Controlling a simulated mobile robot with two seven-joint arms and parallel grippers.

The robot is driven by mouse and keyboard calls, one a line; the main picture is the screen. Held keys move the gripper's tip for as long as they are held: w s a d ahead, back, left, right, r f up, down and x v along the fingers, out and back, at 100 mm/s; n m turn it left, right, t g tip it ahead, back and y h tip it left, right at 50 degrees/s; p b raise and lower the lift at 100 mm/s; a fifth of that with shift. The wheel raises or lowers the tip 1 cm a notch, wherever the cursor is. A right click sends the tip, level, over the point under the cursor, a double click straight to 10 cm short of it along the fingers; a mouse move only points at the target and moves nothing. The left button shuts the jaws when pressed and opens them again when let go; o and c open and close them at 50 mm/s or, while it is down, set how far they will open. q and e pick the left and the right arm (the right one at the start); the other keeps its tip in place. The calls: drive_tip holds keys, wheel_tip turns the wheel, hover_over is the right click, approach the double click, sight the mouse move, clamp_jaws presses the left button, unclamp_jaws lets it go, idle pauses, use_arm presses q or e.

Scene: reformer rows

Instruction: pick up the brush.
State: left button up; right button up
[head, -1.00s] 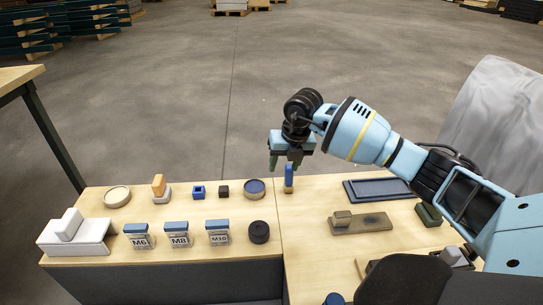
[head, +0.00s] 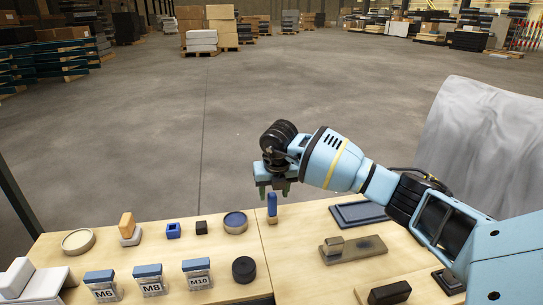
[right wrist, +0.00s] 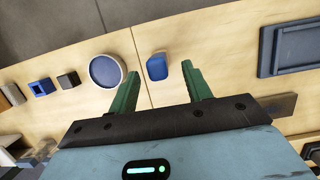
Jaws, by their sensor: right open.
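The brush appears to be the upright piece with a blue handle and a tan lower end (head: 272,206), standing on the wooden table near the seam. In the right wrist view its blue top (right wrist: 157,67) shows between my finger tips. My right gripper (head: 274,191) is open, pointing down, just above and around the handle's top. In the right wrist view the right gripper (right wrist: 160,70) has a finger on each side of the blue top, with gaps. Whether it touches the handle cannot be told. My left gripper is not in view.
A round blue-topped dish (head: 235,223) stands close left of it, then a small black cube (head: 201,227) and a blue block (head: 173,231). A dark blue tray (head: 358,213) and a brown board (head: 352,249) lie right. Labelled bins (head: 151,281) stand in front.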

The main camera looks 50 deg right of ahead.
sight(272, 201)
drive_tip(key=b+x, duration=0.2)
drive_tip(key=x, duration=0.2)
drive_tip(key=shift+w+a+f, duration=0.1)
drive_tip(key=shift+w+f, duration=0.05)
drive_tip(key=shift+w+f+b, duration=0.15)
drive_tip(key=shift+f+b, duration=0.25)
drive_tip(key=shift+f, duration=0.05)
drive_tip(key=shift+r, duration=0.1)
drive_tip(key=c, duration=1.1)
drive_tip(key=shift+o, duration=0.2)
wheel_tip(272, 201, up, 10)
drive_tip(key=p, duration=0.4)
